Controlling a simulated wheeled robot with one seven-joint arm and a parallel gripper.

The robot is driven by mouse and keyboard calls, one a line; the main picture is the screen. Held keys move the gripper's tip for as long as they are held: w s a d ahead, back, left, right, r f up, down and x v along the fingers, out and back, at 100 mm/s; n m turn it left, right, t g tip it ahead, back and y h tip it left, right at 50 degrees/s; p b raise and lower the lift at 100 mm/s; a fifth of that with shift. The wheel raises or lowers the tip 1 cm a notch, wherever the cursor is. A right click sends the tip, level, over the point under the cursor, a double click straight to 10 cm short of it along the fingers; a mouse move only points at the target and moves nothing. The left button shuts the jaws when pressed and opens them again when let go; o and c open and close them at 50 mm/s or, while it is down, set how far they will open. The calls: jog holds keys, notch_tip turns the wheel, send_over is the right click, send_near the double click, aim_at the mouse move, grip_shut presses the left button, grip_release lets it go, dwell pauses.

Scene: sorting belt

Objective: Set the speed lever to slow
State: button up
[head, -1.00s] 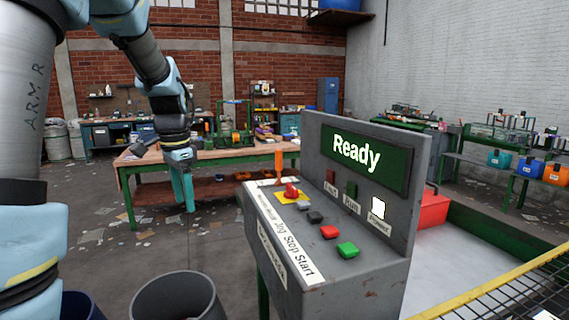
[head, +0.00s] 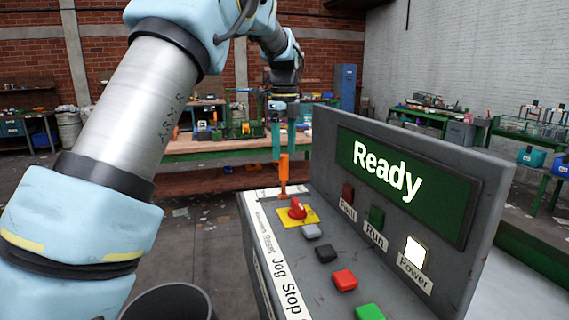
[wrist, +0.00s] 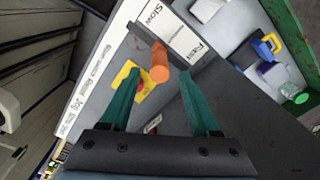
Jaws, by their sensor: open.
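The speed lever, an orange upright handle (head: 284,172), stands at the far end of the grey control console (head: 310,255). In the wrist view the lever (wrist: 160,64) rises from a dark slot beside a white label strip reading Slow at its upper left end and Fast (wrist: 194,48) at its lower right end. The lever sits between these ends; its exact setting is unclear. My gripper (head: 283,150), with teal fingers, is open and points down at the lever's top. In the wrist view the lever shows between the fingertips (wrist: 157,75); contact cannot be told.
A red knob (head: 298,209) on a yellow plate sits close to the lever. Grey, black, red (head: 344,280) and green buttons follow toward me. The screen panel (head: 400,185) reading Ready rises on the right. A grey bin (head: 168,303) stands at lower left.

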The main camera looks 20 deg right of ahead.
aim_at(284, 177)
jog(key=shift+f+p, duration=0.65)
jog(key=shift+f, duration=2.05)
jog(key=shift+c, duration=0.4)
grip_shut()
jog(key=shift+a, duration=0.1)
